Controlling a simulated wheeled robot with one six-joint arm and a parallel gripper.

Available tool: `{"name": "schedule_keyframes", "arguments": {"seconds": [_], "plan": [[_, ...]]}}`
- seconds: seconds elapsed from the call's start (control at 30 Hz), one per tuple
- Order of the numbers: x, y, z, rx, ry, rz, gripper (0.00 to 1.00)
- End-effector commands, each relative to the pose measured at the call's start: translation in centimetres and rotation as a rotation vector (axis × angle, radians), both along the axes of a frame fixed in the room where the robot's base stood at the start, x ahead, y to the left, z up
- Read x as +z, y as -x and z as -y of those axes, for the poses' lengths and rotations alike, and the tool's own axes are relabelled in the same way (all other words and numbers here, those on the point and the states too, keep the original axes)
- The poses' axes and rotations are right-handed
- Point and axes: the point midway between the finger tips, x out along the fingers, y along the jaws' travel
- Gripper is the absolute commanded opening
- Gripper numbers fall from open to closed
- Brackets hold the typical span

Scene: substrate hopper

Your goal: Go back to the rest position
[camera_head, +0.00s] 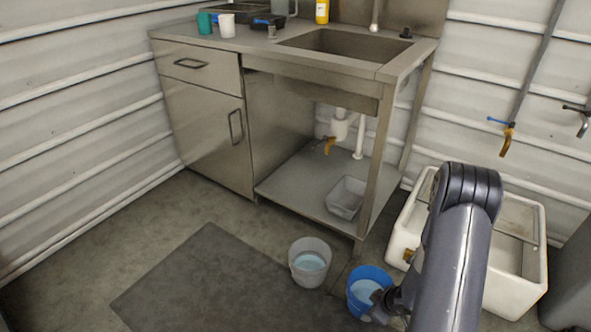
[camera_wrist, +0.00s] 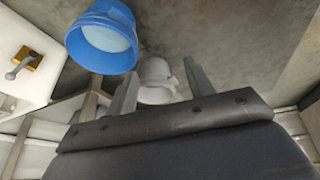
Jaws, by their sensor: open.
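My gripper (camera_head: 382,304) is low over the floor at the right side of the blue bucket in the head view, partly hidden by my own arm. In the wrist view my gripper (camera_wrist: 160,69) shows two fingers spread apart with nothing held between them. The blue bucket (camera_head: 356,301) stands on the floor with pale liquid in it; it also shows at the upper left of the wrist view (camera_wrist: 76,42). A grey-white bucket (camera_head: 310,277) with liquid stands to its left; it shows behind the fingers in the wrist view (camera_wrist: 157,93).
A white trough (camera_head: 408,222) stands on the right, close to my arm. A steel sink counter (camera_head: 220,40) with a lower shelf (camera_head: 290,190) stands at the back. A grey tub (camera_head: 345,200) sits on that shelf. A dark mat (camera_head: 205,285) lies on clear floor at left.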

Motion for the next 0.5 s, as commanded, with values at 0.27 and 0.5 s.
{"name": "schedule_keyframes", "arguments": {"seconds": [0.27, 0.5], "plan": [[3.9, -1.5, -1.5, -0.194, 0.001, 0.004, 0.50], [7.1, -2.4, -3.0, -0.362, 0.001, 0.004, 0.50]]}}
